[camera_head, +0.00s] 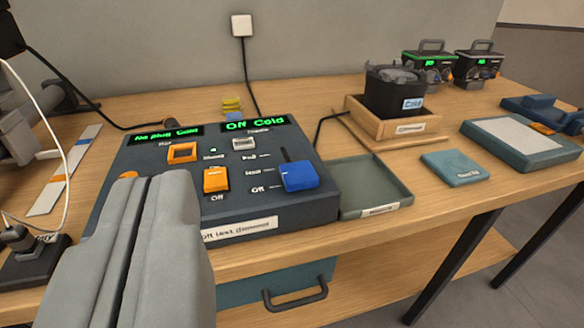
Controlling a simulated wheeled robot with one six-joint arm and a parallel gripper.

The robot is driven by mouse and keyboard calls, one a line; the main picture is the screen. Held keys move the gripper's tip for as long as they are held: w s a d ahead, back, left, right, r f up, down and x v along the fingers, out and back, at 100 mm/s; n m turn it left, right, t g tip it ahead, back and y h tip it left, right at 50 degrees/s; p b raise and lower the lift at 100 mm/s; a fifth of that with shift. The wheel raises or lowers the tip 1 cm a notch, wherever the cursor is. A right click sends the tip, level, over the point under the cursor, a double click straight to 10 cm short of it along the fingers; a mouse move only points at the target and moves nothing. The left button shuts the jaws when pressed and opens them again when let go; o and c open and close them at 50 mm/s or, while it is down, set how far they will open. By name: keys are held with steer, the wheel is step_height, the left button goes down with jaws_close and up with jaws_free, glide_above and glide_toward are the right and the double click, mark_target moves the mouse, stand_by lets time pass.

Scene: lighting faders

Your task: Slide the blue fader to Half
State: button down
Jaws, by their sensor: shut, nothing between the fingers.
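The blue fader (299,176) is a chunky knob on the right side of the dark control box (265,212). A dark slot runs up behind it. Labels beside the slot read Full, Half and Off from top to bottom. The knob sits low in the slot, between the Half and Off marks as seen from here. My gripper (150,182) is grey and shut, with its two fingers together and nothing between them. It is at the lower left, in front of the box's left part, apart from the blue fader. It hides the box's lower left corner.
The box also has an orange switch (216,180), an orange framed button (181,152) and a white knob (244,144). A green tray (398,198) lies close to its right. A wooden stand (408,127) holds a black pot (388,95). A white cable runs at far left.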

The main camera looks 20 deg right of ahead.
stand_by(0.4)
steer(key=c, duration=1.6)
jaws_free()
steer(key=shift+w, duration=0.1)
steer(key=o, duration=0.7)
steer(key=shift+w+d+r+g, duration=0.2)
steer(key=shift+w+g, duration=0.15)
steer(key=shift+w, duration=0.25)
steer(key=shift+w+d+r+g, duration=0.15)
steer(key=shift+w+g, duration=0.2)
steer(key=shift+w, duration=0.25)
steer(key=shift+o, duration=0.5)
steer(key=w+d+r+g, duration=0.1)
steer(key=w+g, duration=0.3)
steer(key=w, duration=0.4)
steer(key=shift+d+g+h, duration=0.4)
steer(key=shift+d, duration=0.35)
steer(key=g, duration=1.1)
glide_above(299, 171)
steer(key=shift+y, duration=0.4)
step_height(299, 171, down, 17)
steer(key=shift+r, duration=0.1)
